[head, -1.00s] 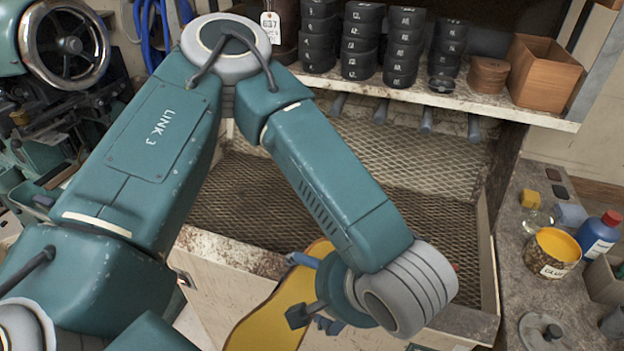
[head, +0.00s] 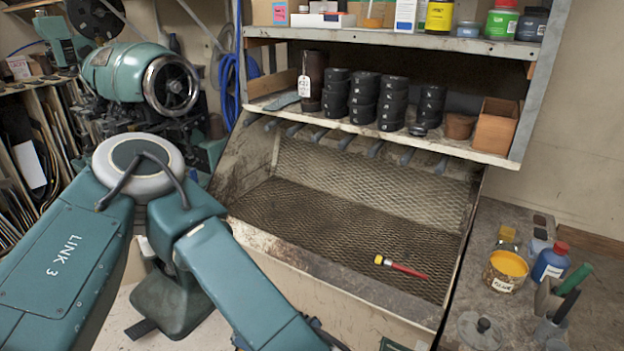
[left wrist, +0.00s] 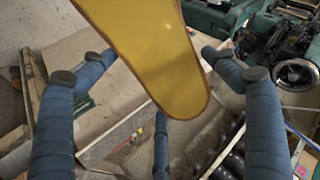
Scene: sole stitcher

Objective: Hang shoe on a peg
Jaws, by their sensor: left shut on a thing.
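The shoe (left wrist: 150,50) shows in the left wrist view as a yellow-ochre sole with a brown edge, its rounded end pointing down the picture. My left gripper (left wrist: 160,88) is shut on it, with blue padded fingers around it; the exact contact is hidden. In the head view my left arm runs out at the bottom edge, and the shoe is not visible there. A row of grey pegs (head: 376,149) sticks out under the lower shelf, above a mesh-lined bin. The pegs I can see there are empty. My right gripper is not in view.
The lower shelf (head: 490,147) holds stacked black tins and a wooden box. A red-and-yellow-handled tool (head: 402,266) lies on the bin's mesh (head: 330,220). Glue pot (head: 507,270) and bottles stand on the right bench. A green machine (head: 130,72) stands at left.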

